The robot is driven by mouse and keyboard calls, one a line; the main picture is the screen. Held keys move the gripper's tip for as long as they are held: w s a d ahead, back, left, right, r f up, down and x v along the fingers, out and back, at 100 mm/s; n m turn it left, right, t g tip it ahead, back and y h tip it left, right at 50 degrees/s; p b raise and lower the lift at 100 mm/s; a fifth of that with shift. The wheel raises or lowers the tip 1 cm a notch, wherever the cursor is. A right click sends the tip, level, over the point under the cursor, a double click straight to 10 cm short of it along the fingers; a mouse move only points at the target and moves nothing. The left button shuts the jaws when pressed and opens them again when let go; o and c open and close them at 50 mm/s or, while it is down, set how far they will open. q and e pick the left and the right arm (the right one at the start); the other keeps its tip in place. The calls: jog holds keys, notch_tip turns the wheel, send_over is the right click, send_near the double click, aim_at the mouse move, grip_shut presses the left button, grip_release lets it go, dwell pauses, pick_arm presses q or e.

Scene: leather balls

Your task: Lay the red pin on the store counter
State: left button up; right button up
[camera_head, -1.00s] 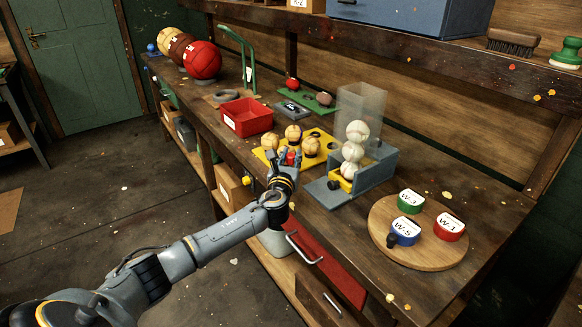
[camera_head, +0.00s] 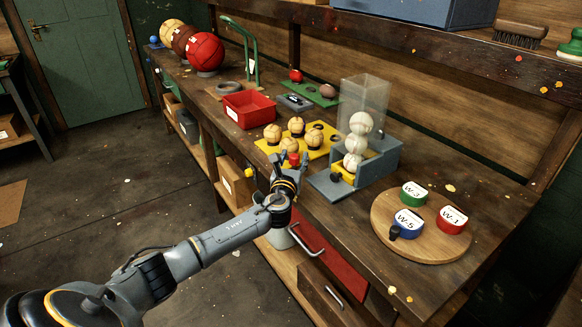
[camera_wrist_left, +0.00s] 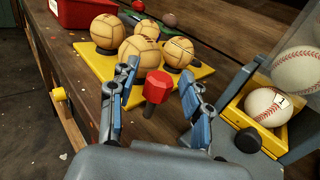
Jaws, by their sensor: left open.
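The red pin (camera_head: 293,158) has a faceted red head on a short dark shank. In the left wrist view its head (camera_wrist_left: 157,85) is up and its shank points down, by the near edge of the yellow board (camera_wrist_left: 200,75). I cannot tell whether its foot touches the board or the counter. My left gripper (camera_head: 290,166) is open at the counter's front edge. In the wrist view its fingers (camera_wrist_left: 158,98) stand apart on either side of the pin, with gaps visible. The wooden counter (camera_head: 335,225) runs along the wall. My right gripper is not in view.
Several tan balls (camera_head: 297,125) sit on the yellow board. A grey feeder (camera_head: 380,162) with stacked baseballs is to the right. A round wooden board (camera_head: 440,250) holds three labelled pieces. A red bin (camera_head: 249,108) stands behind. Bare counter lies between feeder and front edge.

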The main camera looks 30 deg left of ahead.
pick_arm(q)
jog(key=v, duration=1.1)
jog(key=shift+s, duration=0.2)
jog(key=shift+d, duration=0.1)
